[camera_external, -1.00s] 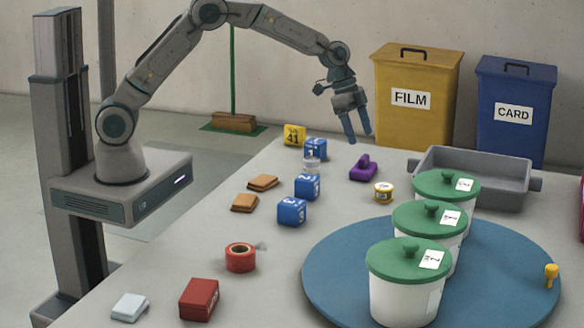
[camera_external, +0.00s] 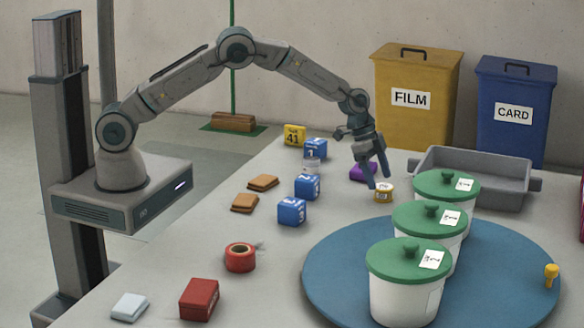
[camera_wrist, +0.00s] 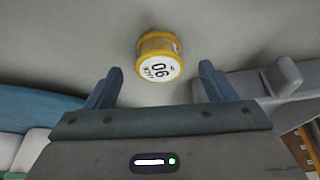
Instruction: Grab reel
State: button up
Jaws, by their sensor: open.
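A small yellow-rimmed reel (camera_external: 384,193) with a white label stands on the grey table, left of the green-lidded tubs. In the wrist view the reel (camera_wrist: 158,57) shows its printed round face, roughly centred between my fingers. My gripper (camera_external: 380,181) is open and empty, its fingers pointing down close above and beside the reel. In the wrist view the fingertips of my gripper (camera_wrist: 160,68) are spread wider than the reel. I cannot tell whether a finger touches it. A red tape roll (camera_external: 240,257) lies nearer the camera with a loose end.
A purple object (camera_external: 361,173) is partly hidden behind my gripper. White tubs with green lids (camera_external: 432,217) stand on a blue round plate (camera_external: 335,280). A grey tray (camera_external: 500,195) is at the back right. Blue numbered cubes (camera_external: 292,211) stand to the left.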

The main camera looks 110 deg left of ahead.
aim_at(383, 186)
jog(key=x, duration=0.4)
jog(key=shift+w, duration=0.1)
jog(key=c, duration=1.1)
jog(key=shift+o, duration=0.2)
jog(key=shift+r, duration=0.1)
jog(key=shift+r, duration=0.15)
